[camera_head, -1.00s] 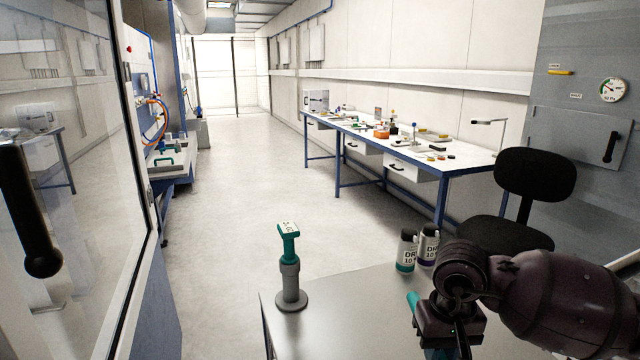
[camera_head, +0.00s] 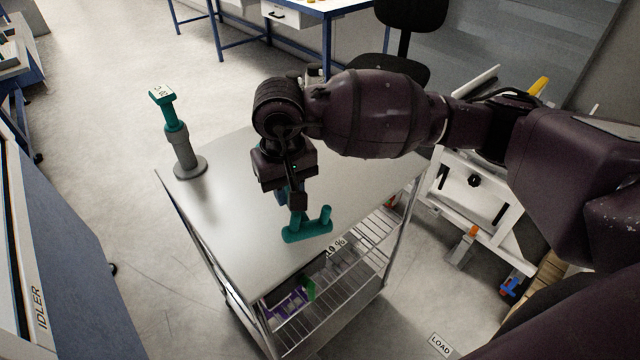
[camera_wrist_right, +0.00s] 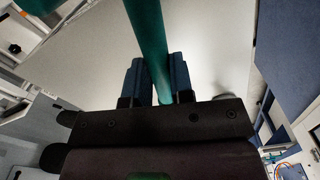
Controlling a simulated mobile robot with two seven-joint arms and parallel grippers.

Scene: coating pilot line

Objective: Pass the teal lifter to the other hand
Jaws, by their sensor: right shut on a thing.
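The teal lifter (camera_head: 310,232) shows in the head view as a teal bar with short upright posts. It is above the right front part of the steel cart top (camera_head: 225,220); I cannot tell whether it touches the cart. My right gripper (camera_head: 290,200) points down and is shut on one of its posts. In the right wrist view a teal shaft (camera_wrist_right: 147,35) runs between the blue fingers of my right gripper (camera_wrist_right: 156,80). My left gripper is not in view.
A second teal piece (camera_head: 170,112) with a labelled top stands upright in a grey round-based holder (camera_head: 186,162) at the cart's back left corner. A wire shelf (camera_head: 335,285) lies below the cart top. A black chair (camera_head: 405,65) stands behind. The cart's middle left is clear.

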